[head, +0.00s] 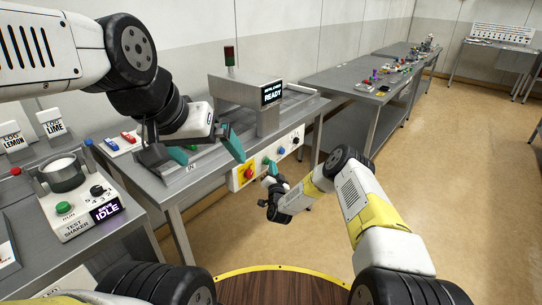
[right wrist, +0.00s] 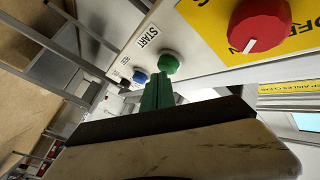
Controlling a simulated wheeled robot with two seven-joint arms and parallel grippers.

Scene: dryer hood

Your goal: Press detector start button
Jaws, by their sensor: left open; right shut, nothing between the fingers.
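The detector (head: 235,92) is a grey arch over a conveyor, and its display (head: 271,93) reads READY. On the white front panel, the green button (right wrist: 168,63) labelled START sits between a red knob (right wrist: 260,22) on a yellow plate and a blue button (right wrist: 139,77). My right gripper (right wrist: 158,80) is shut and empty, its green fingertips right at the START button's lower edge; I cannot tell whether they touch. In the head view the right gripper (head: 271,167) covers part of the panel. My left gripper (head: 209,157) is open and empty above the conveyor's near end.
A test shaker (head: 85,205) showing IDLE stands on the left bench, with lemon and lime holders behind it. Red and blue items (head: 120,142) lie left of the conveyor. More benches (head: 345,78) run back right. The floor at right is clear.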

